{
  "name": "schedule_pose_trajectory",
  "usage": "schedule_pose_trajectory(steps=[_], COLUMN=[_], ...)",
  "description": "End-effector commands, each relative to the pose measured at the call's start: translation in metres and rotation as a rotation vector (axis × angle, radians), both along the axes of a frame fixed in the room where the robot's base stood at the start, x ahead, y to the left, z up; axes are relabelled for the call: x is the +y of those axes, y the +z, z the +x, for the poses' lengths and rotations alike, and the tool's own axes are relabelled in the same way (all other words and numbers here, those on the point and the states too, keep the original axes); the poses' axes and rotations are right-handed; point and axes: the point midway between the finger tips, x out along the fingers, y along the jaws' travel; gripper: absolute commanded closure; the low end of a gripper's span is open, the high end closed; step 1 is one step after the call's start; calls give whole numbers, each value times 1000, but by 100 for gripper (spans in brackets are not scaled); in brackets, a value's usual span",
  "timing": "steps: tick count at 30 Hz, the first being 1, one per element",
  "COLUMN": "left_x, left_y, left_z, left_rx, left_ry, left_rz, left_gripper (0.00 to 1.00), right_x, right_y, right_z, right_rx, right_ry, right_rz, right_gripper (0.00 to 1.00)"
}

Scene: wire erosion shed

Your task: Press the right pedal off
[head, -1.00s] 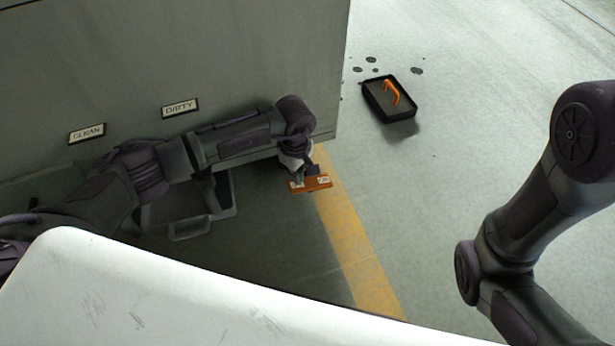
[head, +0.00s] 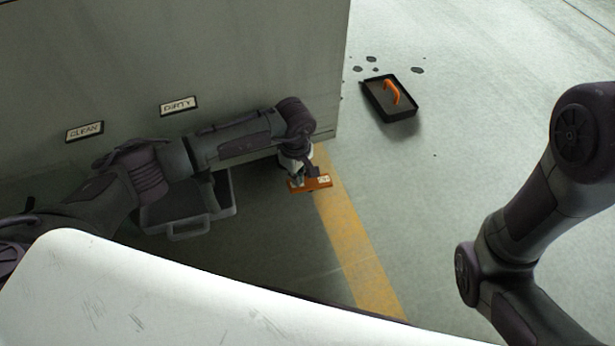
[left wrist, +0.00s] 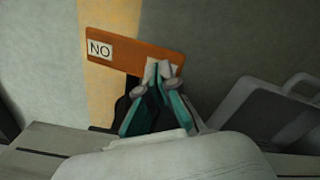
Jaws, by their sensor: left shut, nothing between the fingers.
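An orange pedal (head: 316,186) lies low by the corner of the grey cabinet, at the yellow floor line. It is the only pedal I see. It also shows in the left wrist view (left wrist: 138,56), with a label reading "NO" on its left end. My left gripper (head: 297,180) is shut and empty at the pedal's other end. In the left wrist view its fingertips (left wrist: 158,72) overlap a white patch there, which they partly hide. I cannot tell whether they touch the pedal. My right arm shows at the right; its gripper is out of view.
A grey cabinet (head: 240,50) with two small signs stands behind my left arm. A grey case with a handle (head: 188,230) lies on the floor below the arm. A black tray (head: 403,113) with an orange handle sits on open floor, near dark spots. A white surface fills the foreground.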

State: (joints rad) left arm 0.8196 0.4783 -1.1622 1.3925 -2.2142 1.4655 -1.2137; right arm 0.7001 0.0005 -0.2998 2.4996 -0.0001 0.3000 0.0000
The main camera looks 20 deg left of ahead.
Motion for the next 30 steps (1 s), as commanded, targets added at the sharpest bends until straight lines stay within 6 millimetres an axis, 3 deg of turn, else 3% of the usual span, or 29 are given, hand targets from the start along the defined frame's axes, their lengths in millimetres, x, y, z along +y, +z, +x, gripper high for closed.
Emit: schedule_pose_trajectory(steps=[30], left_x=[-1], left_y=[-17], left_z=[-1], left_rx=[0], left_ry=[-1], left_rz=[-1], left_gripper=[100], right_x=[0], right_y=[-12], right_z=[0], right_rx=[0], right_ry=[1], right_rz=[0], right_gripper=[100])
